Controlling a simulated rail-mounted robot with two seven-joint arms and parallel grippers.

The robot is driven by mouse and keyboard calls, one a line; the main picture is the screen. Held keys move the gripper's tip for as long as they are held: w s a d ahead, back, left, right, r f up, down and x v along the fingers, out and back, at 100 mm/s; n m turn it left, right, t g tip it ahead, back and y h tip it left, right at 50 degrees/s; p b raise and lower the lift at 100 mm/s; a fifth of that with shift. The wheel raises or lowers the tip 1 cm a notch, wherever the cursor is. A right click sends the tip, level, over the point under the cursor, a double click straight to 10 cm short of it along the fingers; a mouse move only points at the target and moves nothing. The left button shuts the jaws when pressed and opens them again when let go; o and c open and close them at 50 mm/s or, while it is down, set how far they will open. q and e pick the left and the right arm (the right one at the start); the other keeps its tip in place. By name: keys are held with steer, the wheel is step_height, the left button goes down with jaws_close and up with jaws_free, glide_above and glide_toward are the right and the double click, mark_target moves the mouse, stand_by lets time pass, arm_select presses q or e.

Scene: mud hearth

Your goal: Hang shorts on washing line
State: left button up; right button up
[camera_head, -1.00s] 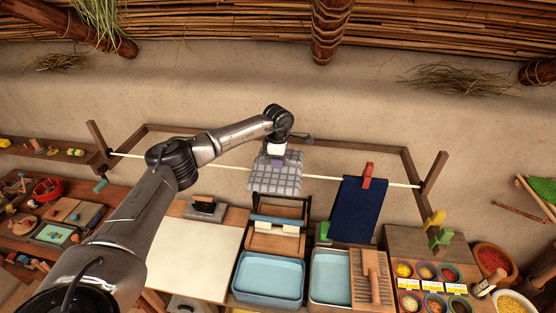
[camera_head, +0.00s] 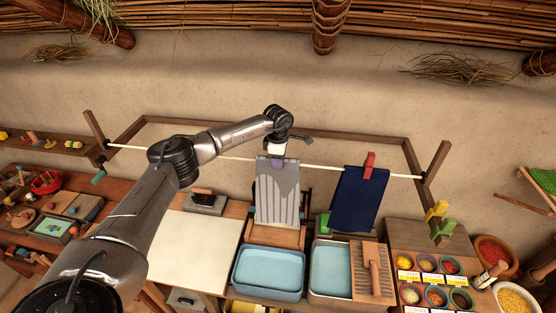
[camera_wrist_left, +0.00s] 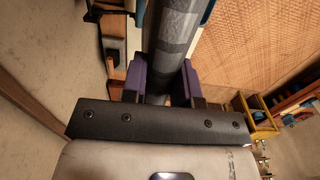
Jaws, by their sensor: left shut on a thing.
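The grey patterned cloth, which I take for the shorts (camera_head: 277,200), hangs down long and fairly flat from my left gripper (camera_head: 277,161). The left gripper is at the white washing line (camera_head: 325,169), left of the line's middle. It is shut on the cloth's top edge; in the left wrist view the cloth (camera_wrist_left: 173,40) runs between the two purple fingers (camera_wrist_left: 158,75). I cannot tell whether the cloth lies over the line or only in front of it. My right gripper is not in view.
A navy cloth (camera_head: 359,200) hangs on the line under a red peg (camera_head: 369,164). A yellow peg (camera_head: 437,210) and a green peg (camera_head: 443,230) stand at right. Blue basins (camera_head: 268,272) and a washboard (camera_head: 373,267) are below. The line between the cloths is free.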

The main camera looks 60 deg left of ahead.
arm_select(q)
steer(key=o, duration=0.9)
steer(key=shift+r+b, duration=1.65)
steer(key=shift+r, duration=5.3)
